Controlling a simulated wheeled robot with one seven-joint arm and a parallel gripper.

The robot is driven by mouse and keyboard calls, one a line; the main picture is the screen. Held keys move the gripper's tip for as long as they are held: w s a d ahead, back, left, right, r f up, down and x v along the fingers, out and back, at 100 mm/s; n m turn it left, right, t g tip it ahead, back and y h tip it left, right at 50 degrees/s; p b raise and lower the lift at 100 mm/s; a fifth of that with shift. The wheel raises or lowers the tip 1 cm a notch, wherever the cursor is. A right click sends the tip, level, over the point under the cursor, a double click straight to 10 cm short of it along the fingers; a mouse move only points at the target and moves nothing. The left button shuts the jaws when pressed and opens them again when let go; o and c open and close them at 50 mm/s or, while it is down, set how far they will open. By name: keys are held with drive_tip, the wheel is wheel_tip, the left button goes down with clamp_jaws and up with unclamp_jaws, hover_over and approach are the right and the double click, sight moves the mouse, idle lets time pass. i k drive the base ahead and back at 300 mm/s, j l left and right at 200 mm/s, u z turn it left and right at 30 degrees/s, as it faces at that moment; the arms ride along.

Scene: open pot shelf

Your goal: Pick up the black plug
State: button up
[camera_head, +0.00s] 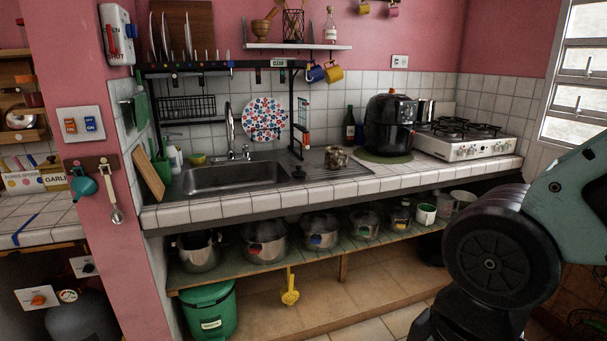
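A small black object, which looks like the black plug (298,172), sits on the metal drainboard just right of the sink basin (232,178). It is small in this view and its exact shape is hard to tell. My arm fills the right side of the picture, with a teal link and a large black round joint. My gripper is not in view, so its opening and anything in it are hidden.
The faucet (232,135) and dish rack (215,68) rise behind the sink. A black air fryer (389,124) and stove (464,143) stand farther right. Several pots sit on the shelf (220,279) below the counter.

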sight(297, 173)
drive_tip(key=i+l+u, duration=0.15)
drive_tip(key=i+u, duration=0.25)
drive_tip(key=i, duration=0.2)
drive_tip(key=i+l+u, duration=0.3)
drive_tip(key=i+u, duration=0.15)
drive_tip(key=i, duration=0.15)
drive_tip(key=i+l+u, duration=0.8)
drive_tip(key=i+l, duration=0.15)
drive_tip(key=l, duration=0.25)
